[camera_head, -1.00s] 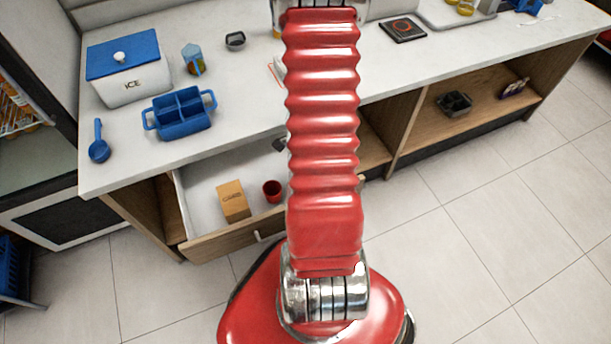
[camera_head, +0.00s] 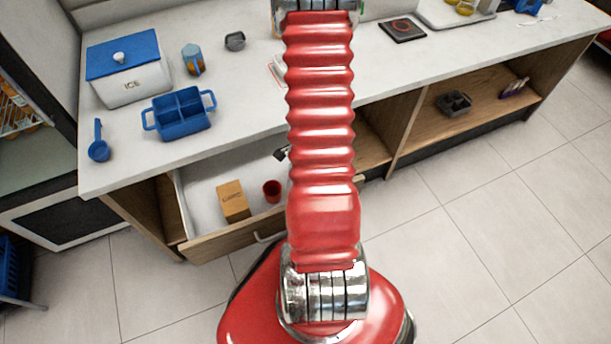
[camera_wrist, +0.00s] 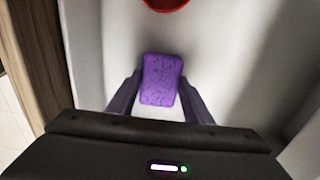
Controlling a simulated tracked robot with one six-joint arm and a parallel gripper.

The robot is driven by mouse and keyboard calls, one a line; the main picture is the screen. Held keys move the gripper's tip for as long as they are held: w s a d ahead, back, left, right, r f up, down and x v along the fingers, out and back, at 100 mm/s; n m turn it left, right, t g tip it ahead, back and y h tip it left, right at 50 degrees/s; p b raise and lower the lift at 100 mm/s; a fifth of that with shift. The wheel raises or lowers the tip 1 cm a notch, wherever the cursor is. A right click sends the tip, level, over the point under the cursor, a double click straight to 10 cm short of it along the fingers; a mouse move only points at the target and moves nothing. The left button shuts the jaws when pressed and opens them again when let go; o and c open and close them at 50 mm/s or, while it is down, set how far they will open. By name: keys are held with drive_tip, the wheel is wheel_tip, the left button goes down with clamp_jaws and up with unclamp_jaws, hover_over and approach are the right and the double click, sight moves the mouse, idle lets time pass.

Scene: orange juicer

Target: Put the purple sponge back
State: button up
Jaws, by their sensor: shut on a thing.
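The purple sponge (camera_wrist: 160,80) is between the two fingers of my gripper (camera_wrist: 161,86) in the wrist view. My gripper is shut on it. The white drawer floor (camera_wrist: 220,60) lies behind the sponge; I cannot tell whether the sponge touches it. In the head view, a dark part of my gripper (camera_head: 282,153) shows over the back of the open drawer (camera_head: 205,172), left of my arm. My arm hides the sponge there.
A brown box (camera_head: 232,202) and a red cup (camera_head: 272,190) stand in the drawer. The red cup's edge also shows in the wrist view (camera_wrist: 165,4). On the counter are a blue caddy (camera_head: 180,125), a blue scoop (camera_head: 98,150) and an ice box (camera_head: 132,82).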

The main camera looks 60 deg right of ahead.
drive_tip(key=shift+f, duration=0.1)
drive_tip(key=o, duration=1)
drive_tip(key=shift+r, duration=6.15)
